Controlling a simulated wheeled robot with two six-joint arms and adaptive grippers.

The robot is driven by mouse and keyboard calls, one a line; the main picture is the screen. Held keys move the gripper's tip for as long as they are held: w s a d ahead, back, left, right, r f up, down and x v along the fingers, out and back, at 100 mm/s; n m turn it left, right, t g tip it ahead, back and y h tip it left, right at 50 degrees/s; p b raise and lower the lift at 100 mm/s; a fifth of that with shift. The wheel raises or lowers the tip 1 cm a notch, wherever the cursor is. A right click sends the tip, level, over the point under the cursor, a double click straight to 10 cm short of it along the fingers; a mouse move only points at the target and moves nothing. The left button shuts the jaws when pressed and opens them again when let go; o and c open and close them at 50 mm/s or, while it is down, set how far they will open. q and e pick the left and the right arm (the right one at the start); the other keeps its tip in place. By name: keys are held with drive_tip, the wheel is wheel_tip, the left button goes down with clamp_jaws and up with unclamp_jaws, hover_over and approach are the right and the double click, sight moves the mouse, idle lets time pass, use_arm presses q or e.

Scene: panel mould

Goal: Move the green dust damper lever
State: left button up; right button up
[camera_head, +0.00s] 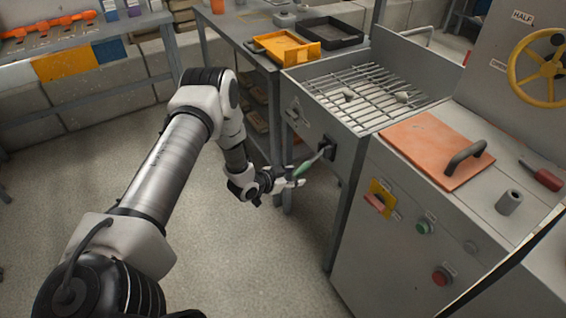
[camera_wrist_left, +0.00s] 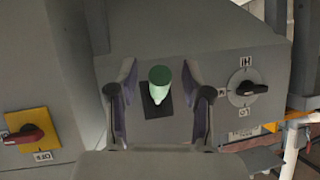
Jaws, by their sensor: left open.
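The green dust damper lever (camera_head: 304,168) sticks out from a dark plate on the side of the grey machine, below the grate. In the left wrist view its rounded green grip (camera_wrist_left: 159,77) points towards the camera, with a pale part below it and the black plate behind. My left gripper (camera_head: 291,179) is at the lever. In the left wrist view its two fingers (camera_wrist_left: 158,84) are open, one on each side of the grip, with a visible gap on both sides. My right gripper is not in view.
A black HI/LO knob (camera_wrist_left: 252,88) sits right of the lever in the wrist view. A red switch on a yellow plate (camera_head: 380,197) and a green button (camera_head: 425,226) are on the machine's front. The grate (camera_head: 365,95) is above. Open floor (camera_head: 225,265) lies below my left arm.

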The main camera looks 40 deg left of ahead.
use_arm(q)
drive_tip(key=v, duration=1)
drive_tip(key=shift+s, duration=0.2)
drive_tip(key=s+d+f+m+g+h, duration=0.1)
drive_tip(key=s+d+f+g, duration=0.4)
drive_tip(key=d, duration=0.4)
drive_tip(key=s+d+f+m+g, duration=0.1)
drive_tip(key=s+d+f+g, duration=0.15)
drive_tip(key=s+d, duration=0.6)
drive_tip(key=s+a+f+n+g+y, duration=0.1)
drive_tip(key=s+n+g+y, duration=0.2)
drive_tip(key=s, duration=1)
drive_tip(key=n+g, duration=0.2)
drive_tip(key=n, duration=0.2)
